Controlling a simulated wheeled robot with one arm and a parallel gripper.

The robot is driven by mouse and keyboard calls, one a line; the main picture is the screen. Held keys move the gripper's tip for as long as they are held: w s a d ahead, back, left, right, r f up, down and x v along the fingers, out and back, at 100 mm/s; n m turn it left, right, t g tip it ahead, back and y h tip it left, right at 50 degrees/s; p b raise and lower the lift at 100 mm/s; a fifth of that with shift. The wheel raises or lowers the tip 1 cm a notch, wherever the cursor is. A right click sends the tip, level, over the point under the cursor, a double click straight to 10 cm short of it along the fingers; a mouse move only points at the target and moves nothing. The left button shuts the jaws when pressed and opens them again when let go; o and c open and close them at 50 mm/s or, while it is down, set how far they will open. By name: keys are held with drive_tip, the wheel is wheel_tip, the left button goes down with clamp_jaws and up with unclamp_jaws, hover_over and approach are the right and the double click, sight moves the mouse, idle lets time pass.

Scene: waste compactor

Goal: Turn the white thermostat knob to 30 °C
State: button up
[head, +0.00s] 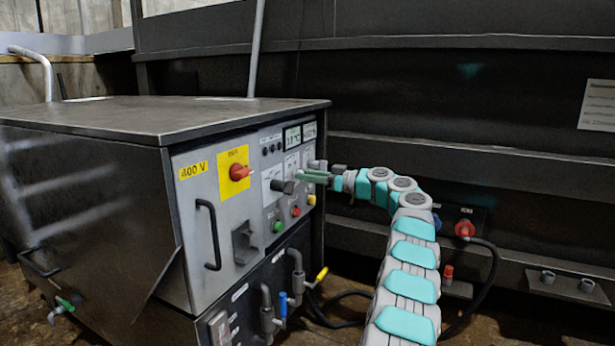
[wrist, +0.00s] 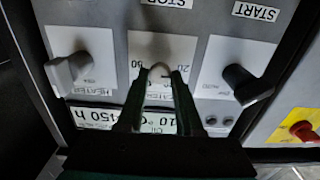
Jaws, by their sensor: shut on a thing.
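The white thermostat knob (wrist: 160,70) sits on a white dial plate (wrist: 143,48) in the middle of the wrist view, where the panel appears upside down. The fingers hide much of the dial's lower part, so I cannot read the knob's setting. In the head view my gripper (head: 305,176) reaches the front panel (head: 292,165) from the right, and the knob is hidden there.
A pale grey knob (wrist: 68,72) and a black knob (wrist: 245,82) flank the dial. The displays (wrist: 125,118) are partly covered by my gripper. A red switch on a yellow plate (head: 234,172) and a handle (head: 208,235) stand left on the cabinet. Dark machinery (head: 430,100) lies behind my arm.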

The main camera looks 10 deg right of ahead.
clamp_jaws()
drive_tip(key=shift+m, duration=0.3)
drive_tip(key=m+p, duration=0.7)
drive_tip(key=m, duration=0.4)
drive_tip(key=shift+w+d+r, duration=0.1)
idle(0.4)
drive_tip(key=o, duration=0.9)
unclamp_jaws()
drive_tip(key=shift+o, duration=0.2)
